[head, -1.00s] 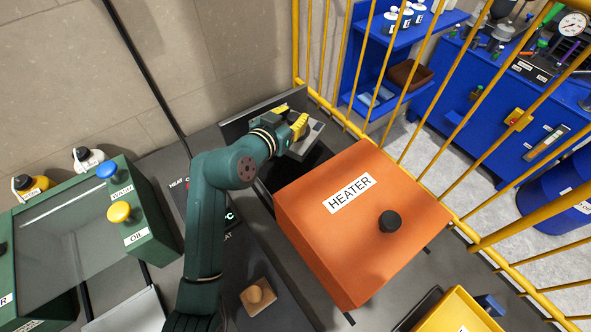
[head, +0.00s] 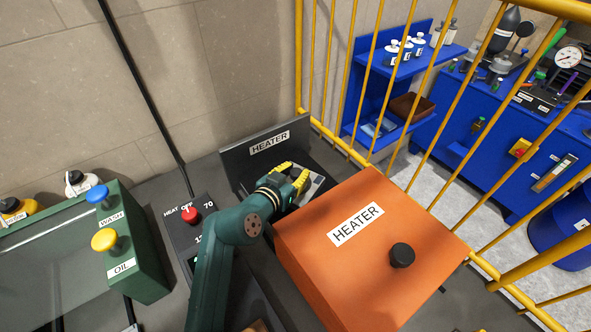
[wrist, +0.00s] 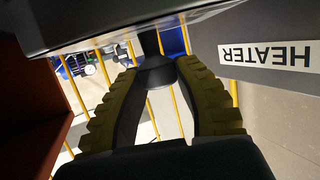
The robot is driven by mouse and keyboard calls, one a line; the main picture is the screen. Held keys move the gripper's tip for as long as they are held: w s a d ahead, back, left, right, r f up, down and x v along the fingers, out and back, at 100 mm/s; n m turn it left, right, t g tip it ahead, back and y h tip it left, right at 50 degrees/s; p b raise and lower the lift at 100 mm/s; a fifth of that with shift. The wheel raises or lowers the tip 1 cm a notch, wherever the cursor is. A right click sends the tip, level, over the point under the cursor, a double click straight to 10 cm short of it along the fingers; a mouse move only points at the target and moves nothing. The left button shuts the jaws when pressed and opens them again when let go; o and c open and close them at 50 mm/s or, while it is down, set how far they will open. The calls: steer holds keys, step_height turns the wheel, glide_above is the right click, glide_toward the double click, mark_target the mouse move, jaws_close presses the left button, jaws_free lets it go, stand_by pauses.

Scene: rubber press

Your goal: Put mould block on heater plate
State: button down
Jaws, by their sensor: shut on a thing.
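The mould block (head: 316,188) is a grey slab, mostly hidden behind my gripper in the head view. My gripper (head: 295,178), with yellow fingers, is shut on its dark knob (wrist: 157,72). The block's grey body (wrist: 110,18) spans the top of the wrist view. It is between the heater's black back panel (head: 240,155) and its orange cover (head: 370,240). The dark heater plate area (head: 328,170) shows only in part around the block. I cannot tell whether the block touches the plate.
The HEATER panel also shows in the wrist view (wrist: 300,80), close to the block. A red button (head: 190,214) is left of my arm. A green wash and oil unit (head: 135,250) stands at left. A yellow guard fence (head: 340,130) runs behind the heater.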

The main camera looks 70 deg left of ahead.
steer(key=shift+r, duration=0.2)
steer(key=c, duration=1.1)
jaws_free()
steer(key=shift+f, duration=0.3)
steer(key=shift+o, duration=1.4)
steer(key=shift+s+d+r, duration=0.1)
steer(key=shift+s+r, duration=0.05)
steer(key=shift+r, duration=0.05)
steer(key=p+v, duration=0.2)
steer(key=v, duration=0.5)
steer(key=shift+s, duration=0.1)
